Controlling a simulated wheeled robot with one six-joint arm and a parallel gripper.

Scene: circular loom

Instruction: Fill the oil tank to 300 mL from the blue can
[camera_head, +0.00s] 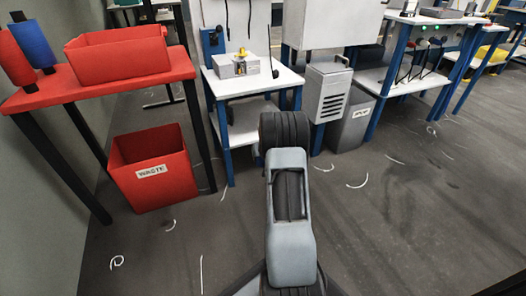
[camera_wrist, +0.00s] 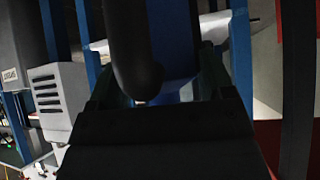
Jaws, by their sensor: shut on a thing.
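My gripper (camera_wrist: 163,88) shows dark at the bottom middle of the wrist view. It is shut on a blue thing (camera_wrist: 174,42), which I take to be the blue can. A black rounded part (camera_wrist: 130,45) stands in front of it and hides much of it. The can's opening and its contents are not visible. In the head view my own arm hides the gripper and the can. A grey metal box (camera_head: 238,67) with a yellow part on top sits on a white bench; I cannot tell whether it is the oil tank. No 300 mL mark is readable.
A red table (camera_head: 60,92) with a red bin (camera_head: 120,55) and thread spools stands at left. A red waste bin (camera_head: 152,170) is below it. The white bench (camera_head: 285,79) is ahead, with a grey bin (camera_head: 352,125) to its right. Open floor lies at right.

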